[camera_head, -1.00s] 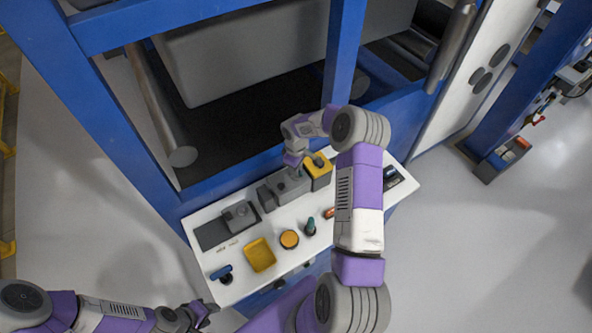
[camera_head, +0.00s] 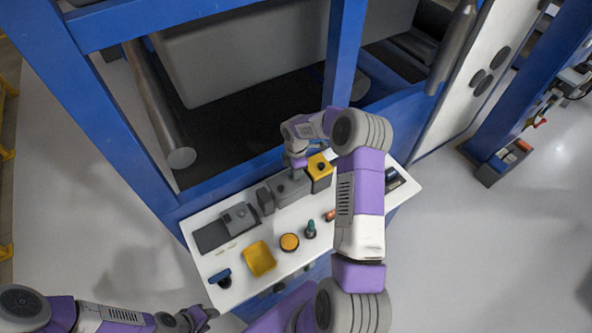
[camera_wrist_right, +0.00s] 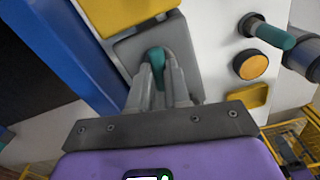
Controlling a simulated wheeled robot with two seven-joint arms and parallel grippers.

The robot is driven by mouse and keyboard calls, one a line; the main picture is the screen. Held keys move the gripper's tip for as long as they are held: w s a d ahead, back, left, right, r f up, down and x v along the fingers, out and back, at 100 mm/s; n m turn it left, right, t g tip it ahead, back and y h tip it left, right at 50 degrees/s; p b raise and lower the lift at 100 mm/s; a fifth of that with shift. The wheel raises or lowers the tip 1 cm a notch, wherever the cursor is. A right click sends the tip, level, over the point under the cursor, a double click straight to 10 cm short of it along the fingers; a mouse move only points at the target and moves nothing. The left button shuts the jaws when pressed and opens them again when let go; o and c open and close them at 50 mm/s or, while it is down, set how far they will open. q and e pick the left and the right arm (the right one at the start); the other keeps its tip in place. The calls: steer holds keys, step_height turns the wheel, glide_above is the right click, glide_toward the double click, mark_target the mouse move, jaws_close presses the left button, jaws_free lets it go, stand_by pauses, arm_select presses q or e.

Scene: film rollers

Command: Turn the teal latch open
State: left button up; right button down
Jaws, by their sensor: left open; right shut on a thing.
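The teal latch (camera_wrist_right: 156,58) stands on a grey block (camera_wrist_right: 186,46) and shows between the fingers of my right gripper (camera_wrist_right: 161,72) in the right wrist view. The fingers are shut on it, and they hide its lower part. In the head view my right gripper (camera_head: 297,174) reaches down onto the grey block (camera_head: 285,190) at the back of the white table. My left gripper (camera_head: 204,316) is open and empty, low in the head view, in front of the table's near edge.
The white table (camera_head: 225,262) also holds a yellow-and-dark box (camera_head: 319,170) beside the block, a yellow tray (camera_head: 260,257), an orange round knob (camera_head: 289,242), a teal-handled tool (camera_head: 311,229) and a blue-handled item (camera_head: 221,277). A blue machine frame (camera_head: 240,180) stands close behind.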

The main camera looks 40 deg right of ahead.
steer(key=shift+n, duration=0.5)
steer(key=c, duration=1.1)
jaws_free()
step_height(320, 180, up, 8)
steer(key=shift+f, duration=0.15)
